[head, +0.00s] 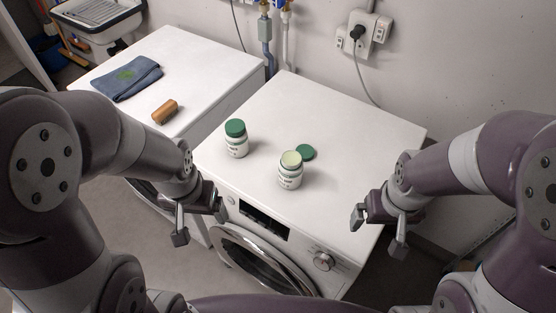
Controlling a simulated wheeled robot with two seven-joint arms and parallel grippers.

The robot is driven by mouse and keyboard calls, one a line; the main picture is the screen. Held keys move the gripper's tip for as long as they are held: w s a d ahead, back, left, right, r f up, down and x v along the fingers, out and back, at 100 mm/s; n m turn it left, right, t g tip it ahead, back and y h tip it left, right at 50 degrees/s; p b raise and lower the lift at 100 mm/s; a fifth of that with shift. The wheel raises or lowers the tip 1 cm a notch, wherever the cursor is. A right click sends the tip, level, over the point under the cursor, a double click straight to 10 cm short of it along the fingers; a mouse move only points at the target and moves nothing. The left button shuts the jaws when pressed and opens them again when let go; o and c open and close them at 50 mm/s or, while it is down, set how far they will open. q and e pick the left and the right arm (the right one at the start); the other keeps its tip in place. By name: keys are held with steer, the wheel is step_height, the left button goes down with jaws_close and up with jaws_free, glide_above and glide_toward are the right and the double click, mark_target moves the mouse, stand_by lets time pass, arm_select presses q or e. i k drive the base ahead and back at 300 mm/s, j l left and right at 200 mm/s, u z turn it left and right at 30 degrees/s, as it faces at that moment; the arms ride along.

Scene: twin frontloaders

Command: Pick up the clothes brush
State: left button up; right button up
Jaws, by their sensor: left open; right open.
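The clothes brush (165,112) appears as a small brown block lying on top of the left machine, near its front edge. Its bristles cannot be made out. My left gripper (201,228) is open and empty, in front of the gap between the two machines, below and to the right of the brush in the picture. My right gripper (378,231) is open and empty, at the front right corner of the right machine, far from the brush.
A folded blue cloth (127,78) lies behind the brush. The right machine (348,120) bears a jar with a green lid (236,139), an open jar (290,171) and a loose green lid (305,152). A wall socket with plug (357,33) is behind.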

mark_target(168, 109)
steer(key=j+z, duration=0.15)
steer(key=z, duration=0.25)
steer(key=i+j+z, duration=0.1)
steer(key=j+z, duration=0.15)
steer(key=z, duration=0.15)
steer(key=j+z, duration=0.2)
steer(key=j, duration=0.7)
steer(key=k+j+z, duration=0.2)
steer(key=j, duration=0.75)
steer(key=i, duration=0.1)
